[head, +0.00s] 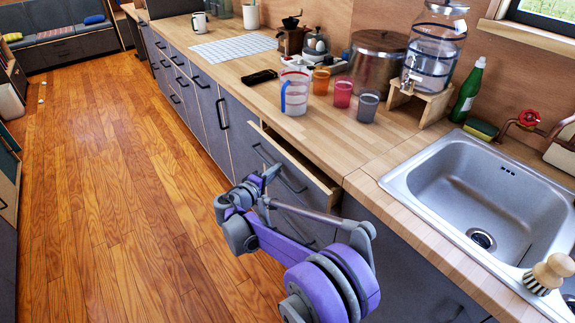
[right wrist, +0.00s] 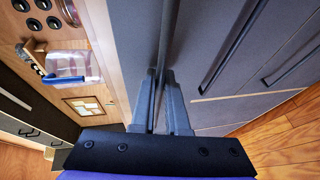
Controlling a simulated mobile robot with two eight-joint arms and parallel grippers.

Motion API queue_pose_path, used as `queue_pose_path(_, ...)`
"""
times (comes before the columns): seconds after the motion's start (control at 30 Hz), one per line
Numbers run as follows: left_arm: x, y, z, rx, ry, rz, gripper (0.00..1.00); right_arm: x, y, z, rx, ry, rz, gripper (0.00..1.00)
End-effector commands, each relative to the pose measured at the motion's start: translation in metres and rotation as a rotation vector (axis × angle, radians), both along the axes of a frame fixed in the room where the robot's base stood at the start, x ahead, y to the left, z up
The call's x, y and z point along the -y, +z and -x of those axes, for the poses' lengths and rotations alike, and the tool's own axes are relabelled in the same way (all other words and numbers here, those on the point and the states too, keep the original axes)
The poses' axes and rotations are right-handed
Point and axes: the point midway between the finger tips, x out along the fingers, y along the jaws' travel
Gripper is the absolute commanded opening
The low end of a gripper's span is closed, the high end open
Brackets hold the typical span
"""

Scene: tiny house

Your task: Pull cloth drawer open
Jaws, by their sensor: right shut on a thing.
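The drawer (head: 318,177) under the wooden counter stands partly open, its pale wooden top edge jutting past the counter. Its front is dark grey with a dark bar handle (head: 292,180). No cloth can be made out inside. My right gripper (head: 270,173) is at the drawer front, at the handle. In the right wrist view the two grey fingers (right wrist: 160,82) are closed together on the dark bar handle (right wrist: 168,30), which runs up away from them along the grey front. My left gripper is not in view.
The counter (head: 345,150) holds a measuring jug (head: 294,93), coloured cups (head: 342,94), a steel pot (head: 377,65) and a glass dispenser (head: 436,45). A sink (head: 470,175) is at the right. More grey drawers with bar handles line the counter. The wooden floor (head: 120,200) at left is clear.

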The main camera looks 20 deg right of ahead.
Motion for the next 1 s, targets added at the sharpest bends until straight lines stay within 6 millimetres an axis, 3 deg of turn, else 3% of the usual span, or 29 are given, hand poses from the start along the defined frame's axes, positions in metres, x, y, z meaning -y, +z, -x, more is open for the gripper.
queue_pose_path(0.1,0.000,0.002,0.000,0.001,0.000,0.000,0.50,-0.035,0.000,0.012,0.000,0.006,-0.003,0.00)
queue_pose_path(0.6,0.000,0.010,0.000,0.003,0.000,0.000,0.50,-0.165,0.000,0.060,-0.001,0.004,-0.003,0.00)
queue_pose_path(0.8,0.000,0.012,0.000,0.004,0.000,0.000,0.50,-0.206,-0.001,0.075,0.000,0.002,-0.002,0.00)
queue_pose_path(1.0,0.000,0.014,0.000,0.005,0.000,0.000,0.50,-0.235,-0.001,0.085,-0.001,0.002,-0.002,0.00)
